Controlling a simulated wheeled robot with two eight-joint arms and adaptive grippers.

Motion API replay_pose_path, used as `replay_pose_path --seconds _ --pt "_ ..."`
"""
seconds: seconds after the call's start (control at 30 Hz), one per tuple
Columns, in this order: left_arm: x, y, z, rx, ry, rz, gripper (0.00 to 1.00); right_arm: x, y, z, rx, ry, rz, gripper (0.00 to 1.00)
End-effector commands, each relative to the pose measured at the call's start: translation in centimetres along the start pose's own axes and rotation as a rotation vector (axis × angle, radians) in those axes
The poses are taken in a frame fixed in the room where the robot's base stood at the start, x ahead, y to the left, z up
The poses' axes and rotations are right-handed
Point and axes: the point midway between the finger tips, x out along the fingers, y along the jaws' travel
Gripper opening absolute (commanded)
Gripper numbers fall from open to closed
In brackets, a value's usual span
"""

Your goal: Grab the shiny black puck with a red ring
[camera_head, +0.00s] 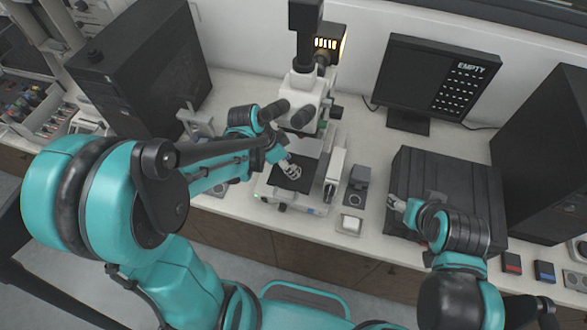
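I cannot make out a shiny black puck with a red ring anywhere in the head view; it may be hidden or too small to tell. My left gripper (289,171) is over the dark stage (285,183) of the white microscope (303,92). Its fingers are small, and I cannot tell whether they hold anything. My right gripper (396,203) is at the front left of the wide black box (450,187), with its fingers too small to read.
A monitor (437,78) reading "EMPTY" stands behind the black box. A small grey device (357,180) and a white-topped block (350,224) stand right of the microscope. Red (512,263) and blue (544,271) small boxes lie at the right front. A dark tower (143,68) stands left.

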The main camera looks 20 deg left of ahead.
Motion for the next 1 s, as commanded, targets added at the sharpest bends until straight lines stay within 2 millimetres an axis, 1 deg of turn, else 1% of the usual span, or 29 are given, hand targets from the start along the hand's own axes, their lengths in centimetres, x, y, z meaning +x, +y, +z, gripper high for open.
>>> replay_pose_path --seconds 0.03,0.1,0.37,0.47,0.5,0.53,0.57,0.87,1.0 --pt "0.85 0.0 -0.01 0.002 0.0 0.001 0.49 0.25 0.0 0.17 0.0 0.0 0.0 0.64" --pt "1.41 0.05 -0.02 0.002 0.0 0.001 0.49 0.32 0.0 0.23 0.0 0.0 0.0 0.64" --pt "1.6 0.04 -0.05 0.001 0.0 0.0 0.49 0.28 0.0 0.19 0.0 0.0 0.0 0.64" --pt "1.58 0.03 -0.05 0.001 0.0 0.0 0.26 0.28 0.0 0.19 0.0 0.0 0.0 0.64" --pt "1.58 0.03 -0.05 0.0 0.0 0.0 0.15 0.28 0.0 0.19 0.0 0.0 0.0 0.64" --pt "1.58 0.03 -0.05 0.0 0.0 0.0 0.07 0.28 0.0 0.19 0.0 0.0 0.0 0.64" --pt "1.58 0.03 -0.04 0.0 0.0 0.0 0.05 0.28 0.0 0.19 0.0 0.0 0.0 0.64" --pt "1.55 0.03 -0.05 0.0 0.0 0.0 0.05 0.28 0.0 0.19 0.0 0.0 0.0 0.64" --pt "1.08 0.06 -0.23 0.0 0.0 -0.001 0.05 0.16 0.0 0.11 0.0 0.0 0.0 0.64"
